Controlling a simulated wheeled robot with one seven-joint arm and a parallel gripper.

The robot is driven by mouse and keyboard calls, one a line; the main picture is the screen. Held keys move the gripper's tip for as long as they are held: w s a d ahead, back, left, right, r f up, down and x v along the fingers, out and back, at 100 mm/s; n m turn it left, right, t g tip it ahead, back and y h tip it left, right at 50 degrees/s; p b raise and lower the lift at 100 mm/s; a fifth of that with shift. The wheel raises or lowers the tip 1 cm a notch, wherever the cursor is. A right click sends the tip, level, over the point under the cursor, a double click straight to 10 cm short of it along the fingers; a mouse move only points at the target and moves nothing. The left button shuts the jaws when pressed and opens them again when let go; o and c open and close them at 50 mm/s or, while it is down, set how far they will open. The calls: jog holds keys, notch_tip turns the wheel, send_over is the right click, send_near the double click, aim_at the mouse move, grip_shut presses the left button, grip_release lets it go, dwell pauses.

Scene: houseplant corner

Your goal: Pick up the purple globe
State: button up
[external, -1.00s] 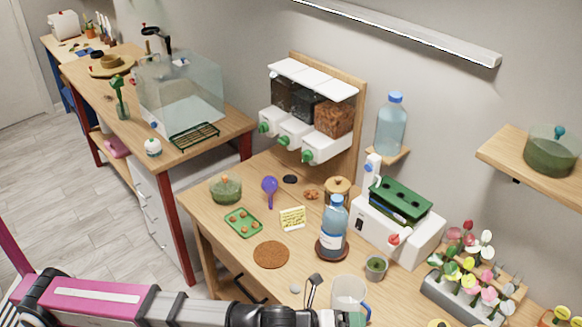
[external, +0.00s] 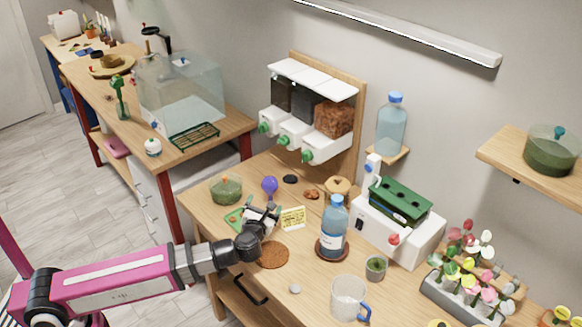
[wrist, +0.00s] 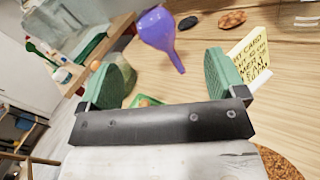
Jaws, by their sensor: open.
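The purple globe (external: 270,185) is on the wooden table, behind my gripper in the external view. In the wrist view the purple globe (wrist: 158,27) has a round bulb and a narrow stem that points down toward the space between my fingers. My gripper (external: 263,209) is open and empty, and its two green finger pads show in the wrist view (wrist: 167,72). The globe is ahead of the fingertips, not between them. In the external view my gripper hides the lower part of the globe.
A green tray (external: 231,222) lies partly behind my gripper, and a yellow note card (external: 292,218) stands just right of it. A green-filled jar (external: 226,189) is left of the globe. A dark stone (external: 290,179) and a brown stone (external: 311,194) lie to the right. A blue bottle (external: 333,228) stands farther right.

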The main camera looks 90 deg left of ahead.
aim_at(268, 190)
jog(key=shift+s+a, duration=0.25)
jog(key=shift+a, duration=0.3)
jog(key=a, duration=0.3)
jog(key=w+a, duration=0.1)
jog(key=a, duration=0.6)
jog(key=shift+w+a+f, duration=0.1)
jog(key=shift+w, duration=0.2)
jog(key=c, duration=1.1)
